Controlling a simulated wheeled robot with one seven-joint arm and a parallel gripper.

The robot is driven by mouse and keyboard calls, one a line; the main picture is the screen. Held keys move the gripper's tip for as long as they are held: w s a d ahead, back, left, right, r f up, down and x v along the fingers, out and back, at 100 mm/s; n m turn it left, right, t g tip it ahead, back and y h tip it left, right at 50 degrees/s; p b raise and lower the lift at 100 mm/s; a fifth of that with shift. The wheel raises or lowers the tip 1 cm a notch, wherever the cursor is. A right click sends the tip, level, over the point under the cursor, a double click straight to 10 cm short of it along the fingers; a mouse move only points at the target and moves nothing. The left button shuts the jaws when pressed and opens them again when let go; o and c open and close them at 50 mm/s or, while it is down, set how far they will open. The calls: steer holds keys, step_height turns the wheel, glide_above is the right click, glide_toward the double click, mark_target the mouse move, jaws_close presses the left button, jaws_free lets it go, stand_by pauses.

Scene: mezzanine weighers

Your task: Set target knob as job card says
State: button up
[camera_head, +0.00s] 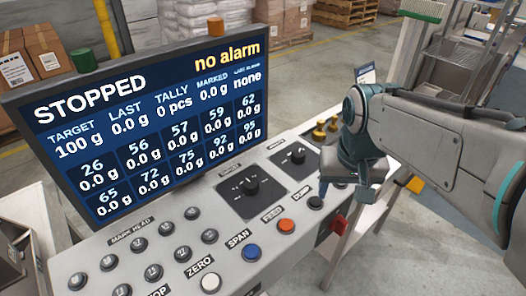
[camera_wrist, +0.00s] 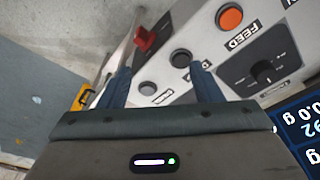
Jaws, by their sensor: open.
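Two black rotary knobs sit on square dark plates on the grey console. The left knob (camera_head: 252,186) is nearer the screen's middle, and the right knob (camera_head: 297,155) is farther back. Their labels are too small to read. One knob (camera_wrist: 264,72) shows at the right of the wrist view. The screen (camera_head: 150,110) reads STOPPED, target 100 g, no alarm. A small white and blue card (camera_head: 366,75) stands behind my arm, its text unreadable. My gripper (camera_head: 341,192) is open and empty over the console's right end, near the black DUMP button (camera_wrist: 181,58), to the right of both knobs.
An orange FEED button (camera_head: 286,226), a blue SPAN button (camera_head: 252,252) and a white ZERO button (camera_head: 211,283) line the front. A red switch (camera_wrist: 145,40) is close to my fingers. Rows of head buttons (camera_head: 139,243) fill the left.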

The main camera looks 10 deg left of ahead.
steer(key=w+a+r+n+g+p, duration=0.1)
steer(key=w+a+r, duration=0.15)
steer(key=a, duration=0.35)
steer(key=w+a+r, duration=0.2)
steer(key=w+a, duration=0.1)
steer(key=a, duration=0.2)
steer(key=n+p, duration=0.1)
glide_toward(250, 182)
steer(key=shift+g+h, duration=0.4)
steer(key=f, duration=0.9)
steer(key=shift+w+a+p, duration=0.1)
steer(key=shift+w+p, duration=0.2)
steer(key=shift+w, duration=0.1)
steer(key=c, duration=1)
